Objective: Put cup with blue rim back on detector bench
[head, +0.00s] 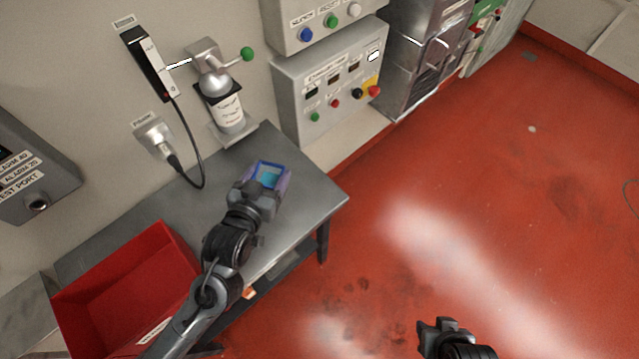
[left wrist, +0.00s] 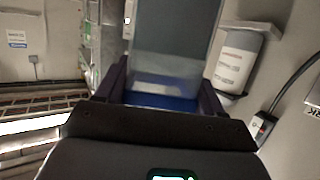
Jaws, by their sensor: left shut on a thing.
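The cup with the blue rim (head: 270,174) is at the right end of the grey bench (head: 318,196) in the head view, with its light-blue inside facing up. My left gripper (head: 260,188) is shut on it. Whether the cup touches the bench top or is held above it, I cannot tell. In the left wrist view the cup (left wrist: 176,40) is a grey, see-through shape between the two dark fingers (left wrist: 160,95), with blue near the fingers. My right gripper (head: 440,330) is over the red floor at the bottom edge; its fingers are not clear.
A red bin (head: 130,275) stands on the left part of the bench. A wall dispenser with a white bottle (head: 226,112) and a black cable (head: 190,125) are behind the bench. A grey control box (head: 330,85) is to the right. The bench middle is clear.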

